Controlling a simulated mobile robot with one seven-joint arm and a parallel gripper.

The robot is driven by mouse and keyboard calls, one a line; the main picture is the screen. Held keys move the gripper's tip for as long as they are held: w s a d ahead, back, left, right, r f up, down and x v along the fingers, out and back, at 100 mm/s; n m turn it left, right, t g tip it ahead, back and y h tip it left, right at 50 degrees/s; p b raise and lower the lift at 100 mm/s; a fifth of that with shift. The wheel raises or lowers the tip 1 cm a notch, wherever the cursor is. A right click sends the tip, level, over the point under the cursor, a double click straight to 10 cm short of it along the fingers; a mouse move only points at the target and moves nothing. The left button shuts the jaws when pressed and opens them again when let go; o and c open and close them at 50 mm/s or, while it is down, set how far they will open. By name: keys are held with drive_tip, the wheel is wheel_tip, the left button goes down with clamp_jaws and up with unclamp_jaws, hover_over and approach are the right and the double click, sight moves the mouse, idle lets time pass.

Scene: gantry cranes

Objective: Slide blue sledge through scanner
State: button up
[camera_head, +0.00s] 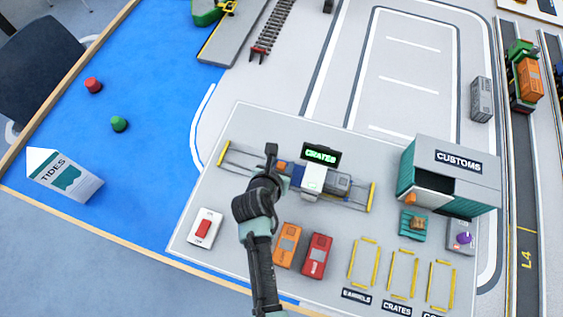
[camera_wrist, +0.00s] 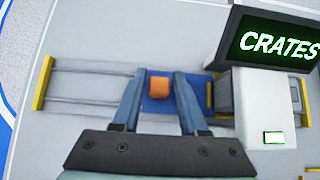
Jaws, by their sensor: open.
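The scanner is a white arch (camera_head: 313,179) with a lit sign (camera_head: 320,156) reading CRATES in green. It straddles a rail track (camera_wrist: 95,88) with yellow end stops. The blue sledge (camera_wrist: 155,104) sits on the track and bears an orange knob (camera_wrist: 159,87) at its left end. A grey container (camera_head: 337,183) on the sledge lies partly under the arch and shows to its right. My gripper (camera_wrist: 160,75) is open, with its fingers on either side of the knob. Whether they touch it I cannot tell. In the head view my gripper (camera_head: 271,152) partly hides the track's left part.
A switch box with a red button (camera_head: 204,228) is left of my arm. Orange (camera_head: 287,245) and red (camera_head: 317,255) containers stand right of it. A customs shed (camera_head: 452,175) stands right of the track. Yellow-marked bays (camera_head: 403,273) lie in front.

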drive_tip(key=p+v, duration=0.1)
drive_tip(key=v, duration=1.2)
drive_tip(key=shift+p, duration=0.4)
